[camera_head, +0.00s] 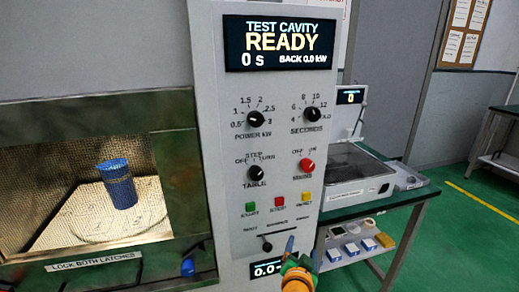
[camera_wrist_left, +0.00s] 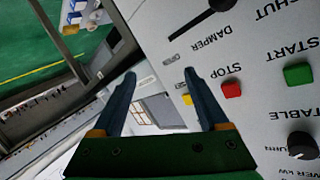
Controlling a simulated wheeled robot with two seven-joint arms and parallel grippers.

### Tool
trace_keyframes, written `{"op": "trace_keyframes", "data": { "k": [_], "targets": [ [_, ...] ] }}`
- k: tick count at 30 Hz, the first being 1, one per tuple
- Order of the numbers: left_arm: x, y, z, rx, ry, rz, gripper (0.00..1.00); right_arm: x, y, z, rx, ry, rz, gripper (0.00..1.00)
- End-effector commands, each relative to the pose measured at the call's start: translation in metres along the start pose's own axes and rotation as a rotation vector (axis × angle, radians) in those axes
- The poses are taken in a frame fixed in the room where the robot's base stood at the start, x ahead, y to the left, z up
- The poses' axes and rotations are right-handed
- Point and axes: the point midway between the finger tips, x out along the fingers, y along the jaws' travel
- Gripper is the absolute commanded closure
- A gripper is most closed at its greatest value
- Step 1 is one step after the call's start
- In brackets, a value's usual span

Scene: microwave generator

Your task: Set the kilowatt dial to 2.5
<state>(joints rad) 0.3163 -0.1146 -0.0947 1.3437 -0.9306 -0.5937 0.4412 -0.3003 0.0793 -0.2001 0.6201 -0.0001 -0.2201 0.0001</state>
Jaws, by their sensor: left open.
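The kilowatt dial (camera_head: 257,119) is a round black knob labelled POWER KW, on the grey control panel (camera_head: 228,150) in the head view. Its scale runs from 0.5 at left over the top to 3 at right. Its pointer mark is too small to read surely. My left gripper (camera_head: 302,250) is low in front of the panel, well below and right of the dial. In the left wrist view it is open and empty (camera_wrist_left: 158,75), its blue fingers apart near the panel. Only the dial's lettering shows at that view's lower right edge.
Nearby are the seconds knob (camera_head: 312,114), table knob (camera_head: 256,173), red knob (camera_head: 307,165), coloured buttons (camera_head: 279,201) and damper slider (camera_head: 267,246). The screen (camera_head: 280,44) reads READY. A blue cup (camera_head: 118,184) stands in the cavity at left. A side table (camera_head: 400,198) is at right.

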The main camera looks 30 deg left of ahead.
Motion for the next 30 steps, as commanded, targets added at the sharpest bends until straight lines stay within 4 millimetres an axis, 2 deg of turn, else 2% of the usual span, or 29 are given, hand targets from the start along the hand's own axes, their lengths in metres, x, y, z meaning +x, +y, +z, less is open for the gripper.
{"op": "trace_keyframes", "data": {
  "k": [1,2,3,6,7,9,12,18,21,30],
  "targets": [
    [-0.002,-0.036,-0.059,-0.058,0.119,-0.121,0.23,0.008,0.000,0.001,0.000,0.000,0.000,0.50],
    [-0.009,-0.061,-0.093,-0.097,0.186,-0.200,0.23,0.010,0.000,0.001,0.000,0.000,0.000,0.50],
    [-0.024,-0.095,-0.131,-0.152,0.266,-0.303,0.23,0.012,0.000,0.001,0.000,0.000,0.000,0.50],
    [-0.070,-0.164,-0.192,-0.286,0.422,-0.512,0.23,0.016,0.000,0.001,0.000,0.000,0.000,0.50],
    [-0.083,-0.179,-0.202,-0.318,0.455,-0.560,0.23,0.017,0.000,0.001,0.000,0.000,0.000,0.50],
    [-0.105,-0.203,-0.216,-0.373,0.506,-0.638,0.23,0.018,0.000,0.002,0.000,0.000,0.000,0.50],
    [-0.115,-0.222,-0.228,-0.403,0.532,-0.682,0.23,0.011,0.000,0.001,0.000,0.000,0.000,0.50],
    [-0.090,-0.251,-0.244,-0.399,0.532,-0.684,0.23,-0.016,0.001,-0.002,0.000,0.000,0.000,0.50],
    [-0.079,-0.260,-0.248,-0.398,0.532,-0.682,0.23,-0.023,0.001,-0.002,0.000,0.000,0.001,0.50],
    [-0.071,-0.264,-0.246,-0.400,0.531,-0.679,0.23,-0.023,0.001,-0.002,0.000,0.000,0.001,0.50]
  ]
}}
